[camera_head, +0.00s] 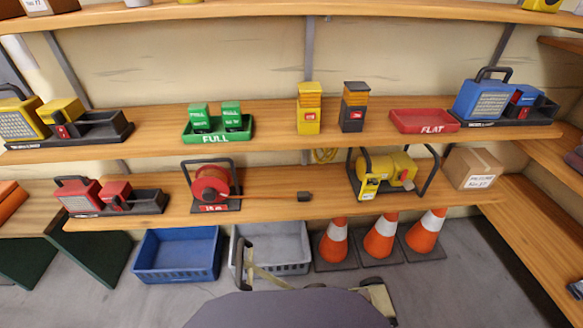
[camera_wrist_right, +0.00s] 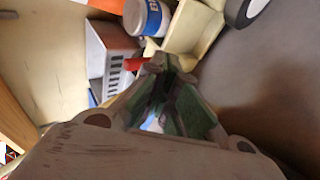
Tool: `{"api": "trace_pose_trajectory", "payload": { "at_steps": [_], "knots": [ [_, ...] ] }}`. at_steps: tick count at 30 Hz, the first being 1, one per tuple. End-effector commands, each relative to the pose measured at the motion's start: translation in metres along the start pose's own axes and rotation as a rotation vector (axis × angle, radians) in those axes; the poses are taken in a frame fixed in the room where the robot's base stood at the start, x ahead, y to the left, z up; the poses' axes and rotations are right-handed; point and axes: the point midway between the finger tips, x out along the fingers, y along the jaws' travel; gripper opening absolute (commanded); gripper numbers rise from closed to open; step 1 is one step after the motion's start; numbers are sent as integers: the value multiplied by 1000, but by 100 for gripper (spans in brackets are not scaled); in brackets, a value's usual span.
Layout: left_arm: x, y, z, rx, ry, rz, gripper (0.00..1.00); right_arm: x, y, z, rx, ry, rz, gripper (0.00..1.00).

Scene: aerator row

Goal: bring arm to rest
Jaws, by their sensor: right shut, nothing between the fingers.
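My right gripper (camera_wrist_right: 163,68) shows in the right wrist view, with its greenish fingers drawn together at the tips and nothing held. In the head view, pale parts of my own body show at the bottom edge around a dark rounded cover. I cannot make out fingertips of either gripper there. My left gripper is not seen.
The upper shelf holds a green FULL tray (camera_head: 218,139), batteries and a red FLAT tray (camera_head: 424,127). The lower holds a red cable reel (camera_head: 211,185) and yellow machine (camera_head: 385,172). Crates and cones stand below. A blue-and-white container (camera_wrist_right: 147,17) is beyond my right fingertips.

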Motion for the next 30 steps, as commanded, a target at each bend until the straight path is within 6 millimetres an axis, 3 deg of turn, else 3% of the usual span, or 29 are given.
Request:
{"api": "trace_pose_trajectory", "payload": {
  "at_steps": [16,30],
  "knots": [
    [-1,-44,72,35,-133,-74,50,-34,-12,21,445,-187,-156,0],
    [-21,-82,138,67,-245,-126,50,-70,-30,20,830,-366,-267,0]
  ]
}}
